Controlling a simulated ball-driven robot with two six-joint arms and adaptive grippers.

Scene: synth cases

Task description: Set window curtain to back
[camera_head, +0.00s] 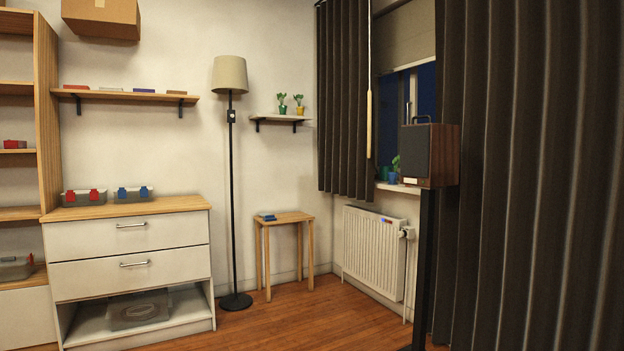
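A dark window curtain hangs in two panels in the head view. The left curtain panel (342,110) hangs in folds and ends above the radiator. The right curtain panel (535,190) is nearer, wider and runs past the bottom edge of the picture. Between them a gap shows part of the dark window (425,88) with a blind (404,40) above it. A pale wooden wand (369,124) hangs at the inner edge of the left panel. Neither of my grippers is in view.
A speaker (429,155) on a black stand (425,260) stands before the window gap, close to the right panel. A radiator (372,250) is under the left panel. A stool (285,218), a floor lamp (231,180) and a drawer cabinet (130,245) stand left. Wooden floor (290,325) is open in front.

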